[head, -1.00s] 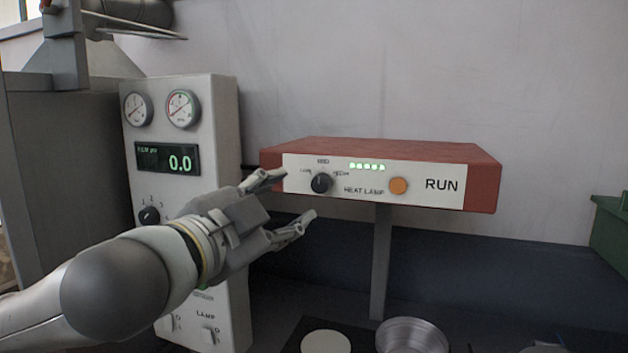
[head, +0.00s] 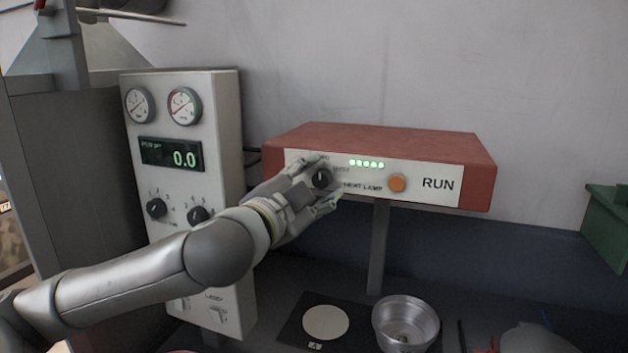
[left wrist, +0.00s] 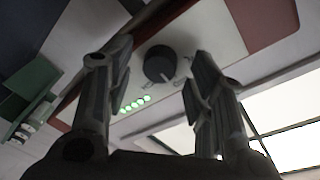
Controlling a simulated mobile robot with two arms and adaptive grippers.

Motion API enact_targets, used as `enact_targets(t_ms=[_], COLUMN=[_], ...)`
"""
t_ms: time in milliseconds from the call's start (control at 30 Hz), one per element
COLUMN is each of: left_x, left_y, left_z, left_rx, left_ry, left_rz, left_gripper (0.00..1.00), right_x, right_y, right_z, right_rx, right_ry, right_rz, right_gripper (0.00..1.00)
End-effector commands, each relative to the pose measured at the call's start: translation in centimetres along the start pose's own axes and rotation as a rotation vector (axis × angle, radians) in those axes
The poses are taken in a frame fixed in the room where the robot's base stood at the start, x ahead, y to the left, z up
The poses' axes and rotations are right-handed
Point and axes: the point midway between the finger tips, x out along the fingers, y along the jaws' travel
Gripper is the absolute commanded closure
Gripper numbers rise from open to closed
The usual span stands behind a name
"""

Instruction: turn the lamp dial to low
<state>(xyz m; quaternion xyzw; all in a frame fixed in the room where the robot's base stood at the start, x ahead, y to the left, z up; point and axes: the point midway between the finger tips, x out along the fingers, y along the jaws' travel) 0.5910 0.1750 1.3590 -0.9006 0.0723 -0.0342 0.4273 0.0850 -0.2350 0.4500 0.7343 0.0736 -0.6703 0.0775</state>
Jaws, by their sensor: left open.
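The heat lamp box (head: 385,142) is red with a white front panel and is held on a grey post. Its black lamp dial (head: 321,178) is at the left of the panel, and the dial also shows in the left wrist view (left wrist: 160,64) with a pale pointer mark. My left gripper (head: 327,181) is open, with one finger above the dial and one below it. In the left wrist view its fingers (left wrist: 152,88) stand on either side of the dial with gaps to it. The label words around the dial are partly hidden by the fingers. My right gripper is not in view.
An orange button (head: 397,183) and a row of green lights (head: 366,163) are on the same panel. A white control cabinet (head: 219,130) with gauges and knobs stands left, behind my left arm. A metal pan (head: 405,322) and a round pale disc (head: 326,322) are below.

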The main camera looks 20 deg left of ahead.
Motion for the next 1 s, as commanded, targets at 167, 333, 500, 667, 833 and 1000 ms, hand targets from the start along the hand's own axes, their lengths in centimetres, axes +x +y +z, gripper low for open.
enact_targets(t_ms=[167, 333, 500, 667, 833, 1000], left_x=[0.1, 0.1, 0.1, 0.1, 0.1, 0.1], left_y=[0.0, 0.0, 0.0, 0.0, 0.1, 0.3], left_z=[0.0, 0.0, 0.0, 0.0, 0.1, 0.2], left_rx=[0.0, 0.0, 0.0, -0.001, -0.02, -0.085], left_ry=[0.0, 0.0, 0.0, 0.0, 0.001, 0.007], left_rz=[0.0, 0.0, 0.0, 0.0, -0.001, -0.006], left_gripper=[0.51, 0.63, 0.85, 0.97, 0.97, 0.97], right_x=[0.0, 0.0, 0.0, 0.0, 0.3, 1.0], right_y=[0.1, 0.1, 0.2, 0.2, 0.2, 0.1], right_z=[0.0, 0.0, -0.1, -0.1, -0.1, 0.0], right_rx=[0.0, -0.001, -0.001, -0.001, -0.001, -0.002], right_ry=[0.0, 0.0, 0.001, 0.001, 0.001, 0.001], right_rz=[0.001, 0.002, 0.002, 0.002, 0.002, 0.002], right_gripper=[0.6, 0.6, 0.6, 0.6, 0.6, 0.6])
